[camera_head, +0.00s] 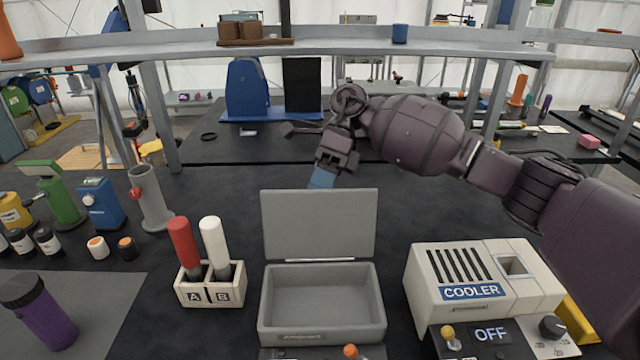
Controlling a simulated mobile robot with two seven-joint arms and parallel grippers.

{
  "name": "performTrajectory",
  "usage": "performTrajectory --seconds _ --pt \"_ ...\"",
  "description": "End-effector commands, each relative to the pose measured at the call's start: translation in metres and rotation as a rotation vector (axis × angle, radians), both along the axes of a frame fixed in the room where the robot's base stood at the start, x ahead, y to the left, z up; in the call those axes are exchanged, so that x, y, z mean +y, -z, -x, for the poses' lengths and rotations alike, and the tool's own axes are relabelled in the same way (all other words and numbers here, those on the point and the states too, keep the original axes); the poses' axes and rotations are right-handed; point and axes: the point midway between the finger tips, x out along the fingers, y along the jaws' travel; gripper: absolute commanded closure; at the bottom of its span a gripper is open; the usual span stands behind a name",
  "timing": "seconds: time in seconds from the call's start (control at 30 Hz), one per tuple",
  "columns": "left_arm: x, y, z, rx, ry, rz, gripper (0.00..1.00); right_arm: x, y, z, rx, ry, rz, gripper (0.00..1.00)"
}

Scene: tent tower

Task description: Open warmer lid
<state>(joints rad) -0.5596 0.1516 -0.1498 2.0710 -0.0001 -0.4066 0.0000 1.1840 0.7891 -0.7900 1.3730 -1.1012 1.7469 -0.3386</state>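The grey box (322,335), which I take for the warmer, stands at the front middle of the black table. Its lid (319,224) stands upright at the back edge, and the empty inside shows. My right gripper (322,178) is just behind the lid's top edge, pointing down, with a blue part at its tip. Whether its fingers are open or shut is too small to tell, and the lid may hide the lowest part. My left gripper is out of view.
A white cooler (455,265) with an OFF panel (490,334) stands right of the box. A holder (210,290) with a red and a white stick stands left. Bottles and a purple flask (43,315) are further left. A shelf (330,48) crosses the back.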

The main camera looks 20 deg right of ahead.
Motion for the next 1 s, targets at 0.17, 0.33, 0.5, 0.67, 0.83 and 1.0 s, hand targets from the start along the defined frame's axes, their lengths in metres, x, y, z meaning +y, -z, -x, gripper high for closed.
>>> performTrajectory --seconds 0.17,0.33,0.5,0.67,0.83,1.0 --pt "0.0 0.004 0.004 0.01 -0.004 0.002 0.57 -0.001 0.005 0.0 0.006 0.002 0.003 0.62" --pt "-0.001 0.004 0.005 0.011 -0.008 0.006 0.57 0.0 0.002 0.0 0.002 0.002 0.001 0.62" --pt "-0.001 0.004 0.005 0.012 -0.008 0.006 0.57 -0.001 -0.001 -0.001 0.001 0.003 0.0 0.62" --pt "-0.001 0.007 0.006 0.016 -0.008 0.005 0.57 -0.008 -0.011 -0.009 0.0 0.003 -0.001 0.62" --pt "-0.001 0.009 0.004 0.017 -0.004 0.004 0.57 -0.022 -0.028 -0.023 0.001 0.005 0.0 0.62" --pt "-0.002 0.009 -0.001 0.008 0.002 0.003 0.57 -0.033 -0.043 -0.034 0.003 0.004 0.0 0.62"
